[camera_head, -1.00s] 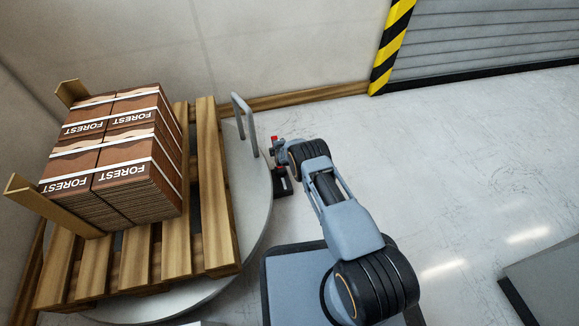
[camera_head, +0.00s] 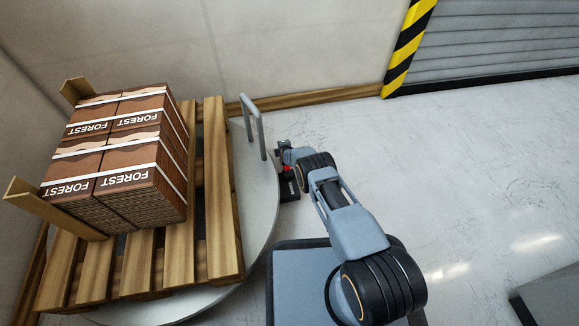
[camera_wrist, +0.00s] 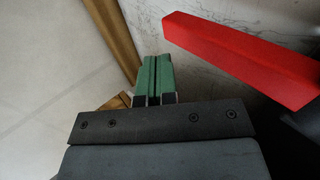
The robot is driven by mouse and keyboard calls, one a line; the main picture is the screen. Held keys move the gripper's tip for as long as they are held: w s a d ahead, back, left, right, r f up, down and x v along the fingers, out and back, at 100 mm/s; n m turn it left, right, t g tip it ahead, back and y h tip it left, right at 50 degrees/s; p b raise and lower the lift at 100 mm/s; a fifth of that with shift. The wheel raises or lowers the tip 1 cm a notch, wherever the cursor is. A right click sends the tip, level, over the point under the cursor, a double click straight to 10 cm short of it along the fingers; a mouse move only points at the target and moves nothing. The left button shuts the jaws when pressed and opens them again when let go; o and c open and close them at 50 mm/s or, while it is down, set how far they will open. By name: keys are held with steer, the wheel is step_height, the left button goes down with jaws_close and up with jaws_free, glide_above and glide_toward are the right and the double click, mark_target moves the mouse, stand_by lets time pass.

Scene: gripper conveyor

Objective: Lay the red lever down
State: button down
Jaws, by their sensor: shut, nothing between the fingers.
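The red lever is a straight, square-edged red bar (camera_wrist: 240,58) at the upper right of the wrist view, slanting down to the right. Its right end runs towards the picture edge. My gripper (camera_wrist: 154,72) has its green finger pads together, with nothing between them. The pads show left of the lever's near end, with a visible gap in the picture. In the head view my gripper (camera_head: 281,149) is by the turntable's right edge. Only a small red patch of the lever (camera_head: 285,168) shows just below it, above a dark base; the arm hides the rest.
A grey turntable (camera_head: 262,205) carries a wooden pallet (camera_head: 217,170) stacked with FOREST cartons (camera_head: 115,155). A grey hoop rail (camera_head: 254,122) stands close to my gripper on the left. Pale floor (camera_head: 470,160) is open to the right. A grey platform (camera_head: 550,295) is at lower right.

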steer(key=shift+w+d+f, duration=0.1)
steer(key=shift+w+f, duration=0.3)
steer(key=shift+f, duration=0.3)
steer(key=shift+w+f, duration=0.1)
steer(key=shift+f, duration=0.15)
step_height(320, 180, up, 14)
steer(key=p, duration=1.1)
steer(key=shift+a+f, duration=0.1)
steer(key=shift+a, duration=0.1)
